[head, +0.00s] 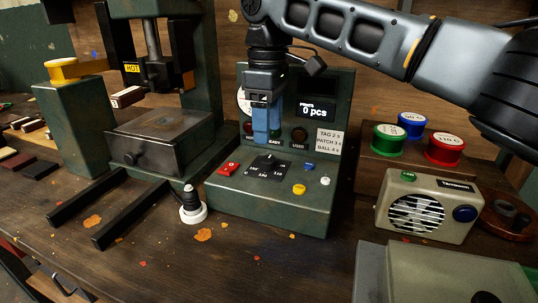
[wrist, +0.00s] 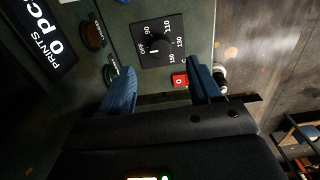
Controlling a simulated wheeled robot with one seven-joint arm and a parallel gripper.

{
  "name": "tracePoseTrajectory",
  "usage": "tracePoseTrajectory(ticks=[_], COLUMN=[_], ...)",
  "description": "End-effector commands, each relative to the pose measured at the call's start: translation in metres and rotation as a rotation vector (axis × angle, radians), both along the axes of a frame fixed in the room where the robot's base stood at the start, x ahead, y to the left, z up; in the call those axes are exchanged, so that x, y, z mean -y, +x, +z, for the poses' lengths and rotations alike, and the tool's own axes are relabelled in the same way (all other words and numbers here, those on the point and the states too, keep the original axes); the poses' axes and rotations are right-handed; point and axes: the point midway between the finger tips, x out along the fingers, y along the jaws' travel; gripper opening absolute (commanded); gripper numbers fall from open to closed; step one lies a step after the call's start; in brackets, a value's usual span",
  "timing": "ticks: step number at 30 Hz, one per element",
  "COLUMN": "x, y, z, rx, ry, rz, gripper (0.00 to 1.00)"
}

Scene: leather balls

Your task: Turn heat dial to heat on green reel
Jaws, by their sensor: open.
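The heat dial (head: 268,166) is a black knob on a black plate on the green control box. In the wrist view the dial (wrist: 159,45) has marks OFF, 90, 110, 130 and 150 around it. Its white pointer line seems to face OFF. The green reel (head: 389,138) stands on a wooden block at the right, with a white label on top too small to read surely. My gripper (head: 266,138) hangs above and behind the dial, fingers down. In the wrist view its two blue fingers (wrist: 160,88) are apart with nothing between them, clear of the dial.
A red switch (head: 228,169) and several coloured buttons sit around the dial. Behind is an upright panel with a display (head: 315,111). A press marked HOT (head: 150,75) stands left. Blue (head: 411,124) and red reels (head: 445,149) and a radio (head: 430,212) are right.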

Motion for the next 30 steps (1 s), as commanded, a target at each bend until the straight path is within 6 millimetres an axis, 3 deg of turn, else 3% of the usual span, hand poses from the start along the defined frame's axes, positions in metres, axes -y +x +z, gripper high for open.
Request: tracePoseTrajectory(ticks=[12, 24, 30], x=[0.0, 0.0, 0.0], y=[0.0, 0.0, 0.0], z=[-0.059, -0.068, -0.068], rx=[0.0, 0.001, 0.001], ry=[0.0, 0.002, 0.002], rz=[0.0, 0.0, 0.0], gripper=[0.63, 0.63, 0.45])
